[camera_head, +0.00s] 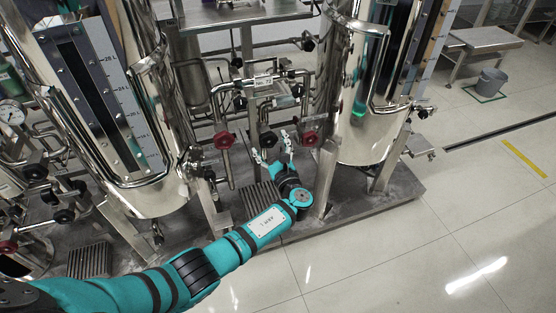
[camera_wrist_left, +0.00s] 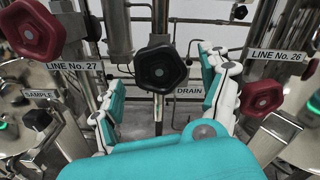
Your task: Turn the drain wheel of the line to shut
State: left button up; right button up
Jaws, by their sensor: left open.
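The black drain wheel (camera_wrist_left: 160,68) is in the middle of the left wrist view, on a vertical pipe, with a DRAIN label (camera_wrist_left: 189,91) to its right. It also shows in the head view (camera_head: 268,140), just past the fingertips. My left gripper (camera_head: 272,148) is open and empty, low between the two tanks. In the left wrist view its fingers (camera_wrist_left: 162,74) stand left and right of the wheel, with gaps on both sides. I cannot tell how far the wheel is from the fingertips in depth. My right gripper is not in view.
Red wheels flank the drain wheel: one (camera_wrist_left: 33,30) by the LINE No. 27 label, one (camera_wrist_left: 262,98) by LINE No. 26. A black knob (camera_wrist_left: 38,119) sits near SAMPLE. Steel tanks (camera_head: 365,130) and pipes crowd both sides.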

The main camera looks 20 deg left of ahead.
pick_arm(q)
jog(key=v, duration=0.9)
